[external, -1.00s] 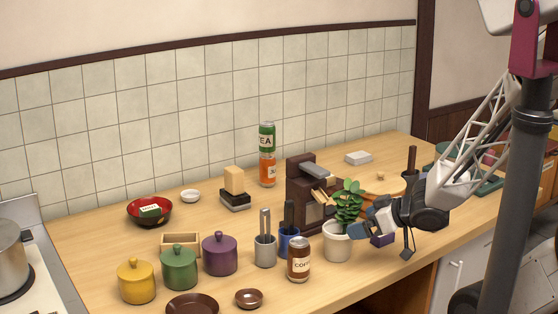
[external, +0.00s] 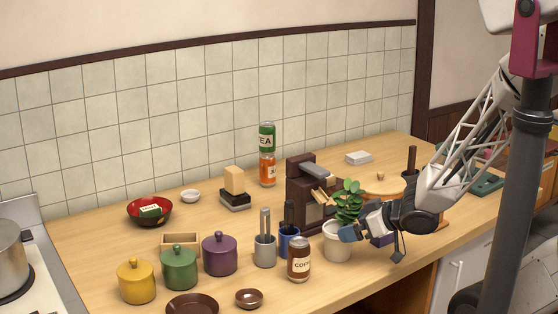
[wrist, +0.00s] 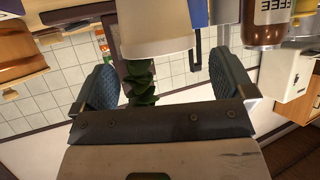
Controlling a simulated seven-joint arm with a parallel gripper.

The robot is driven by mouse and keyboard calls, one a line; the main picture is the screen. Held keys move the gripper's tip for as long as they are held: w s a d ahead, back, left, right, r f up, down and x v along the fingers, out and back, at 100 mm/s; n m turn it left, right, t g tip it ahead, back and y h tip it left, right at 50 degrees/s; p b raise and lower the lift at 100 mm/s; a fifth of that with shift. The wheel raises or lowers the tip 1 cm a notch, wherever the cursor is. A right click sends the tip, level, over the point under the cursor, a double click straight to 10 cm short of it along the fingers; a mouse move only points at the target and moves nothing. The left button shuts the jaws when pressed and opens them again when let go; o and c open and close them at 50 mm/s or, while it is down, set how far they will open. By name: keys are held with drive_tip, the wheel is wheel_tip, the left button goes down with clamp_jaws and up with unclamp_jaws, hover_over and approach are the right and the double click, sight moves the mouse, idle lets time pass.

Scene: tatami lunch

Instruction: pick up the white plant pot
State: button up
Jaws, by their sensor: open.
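The white plant pot (external: 337,246) stands upright on the wooden counter near its front edge, with a green leafy plant (external: 347,200) in it. My gripper (external: 350,233) is at the pot's right side, level with its upper part, fingers pointing left. In the wrist view, which is upside down, my gripper (wrist: 163,65) is open. The pot (wrist: 156,30) appears ahead, in the gap between the two blue-grey fingers, and leaves hang into view below it. I cannot tell whether either finger touches the pot.
A coffee jar (external: 299,259) stands close to the pot's left.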

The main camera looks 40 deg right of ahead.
idle(0.3)
drive_tip(key=shift+x, duration=2.55)
drive_tip(key=shift+c, duration=0.3)
drive_tip(key=shift+w, duration=0.1)
drive_tip(key=c, duration=0.9)
drive_tip(key=shift+r, duration=0.15)
